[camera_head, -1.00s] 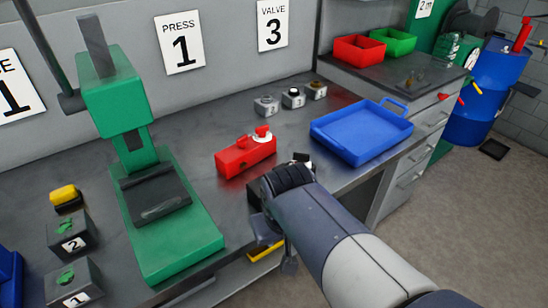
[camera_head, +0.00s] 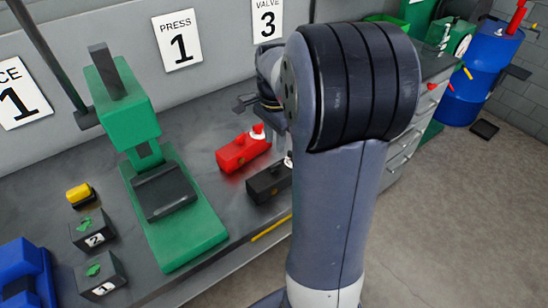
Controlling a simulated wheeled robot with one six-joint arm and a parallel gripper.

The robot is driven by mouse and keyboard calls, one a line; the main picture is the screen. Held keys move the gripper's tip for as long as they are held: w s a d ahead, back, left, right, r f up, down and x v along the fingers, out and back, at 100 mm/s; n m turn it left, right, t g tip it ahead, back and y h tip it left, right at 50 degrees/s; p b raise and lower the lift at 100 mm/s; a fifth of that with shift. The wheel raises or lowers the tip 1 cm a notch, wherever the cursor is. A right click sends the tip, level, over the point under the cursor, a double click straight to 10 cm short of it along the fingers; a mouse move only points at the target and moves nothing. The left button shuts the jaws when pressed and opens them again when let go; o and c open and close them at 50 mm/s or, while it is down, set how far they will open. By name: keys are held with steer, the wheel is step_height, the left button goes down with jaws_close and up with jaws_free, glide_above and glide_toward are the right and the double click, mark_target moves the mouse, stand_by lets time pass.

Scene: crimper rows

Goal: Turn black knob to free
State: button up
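A black box (camera_head: 266,184) lies on the bench in front of a red box (camera_head: 240,153). The right end of the black box, where the black knob was visible earlier, is mostly hidden by my arm; only a small white bit shows there. The red box has a red and white knob (camera_head: 257,132) on top.
A green press (camera_head: 185,235) stands left of the boxes. Two numbered boxes (camera_head: 92,232), a yellow button (camera_head: 79,194) and a blue container (camera_head: 22,270) are further left. My arm hides the bench's right part. A blue barrel (camera_head: 480,75) stands far right.

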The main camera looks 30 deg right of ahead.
mark_target(274, 164)
step_height(274, 164, down, 9)
steer(key=shift+r+p, duration=0.2)
steer(key=shift+p, duration=0.2)
steer(key=shift+c, duration=0.5)
jaws_close()
